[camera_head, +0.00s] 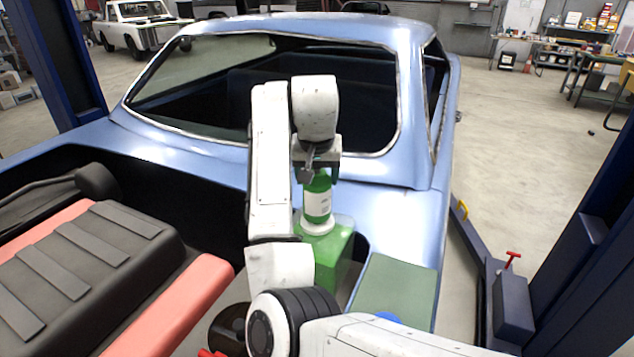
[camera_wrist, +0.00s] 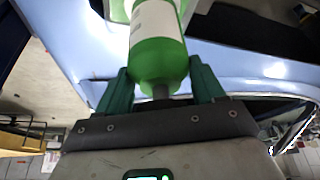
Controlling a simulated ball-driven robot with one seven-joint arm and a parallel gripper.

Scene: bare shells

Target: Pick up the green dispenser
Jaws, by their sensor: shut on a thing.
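The green dispenser (camera_head: 318,204) is a green bottle with a white label, upright in the head view. My gripper (camera_head: 319,176) comes down on it from above and is shut on its upper part. In the wrist view the dispenser (camera_wrist: 158,60) lies between the two green fingers of my gripper (camera_wrist: 161,84), one on each side. A white round piece (camera_head: 318,226) is just under the dispenser, on top of a green box (camera_head: 333,262). I cannot tell whether the dispenser touches what is below it.
A blue car body (camera_head: 405,215) surrounds the spot, with its rear window frame behind my gripper. A flat grey-green panel (camera_head: 398,290) lies at the right. A black and red ribbed block (camera_head: 95,250) is at the left. A dark blue lift post (camera_head: 590,240) stands farther right.

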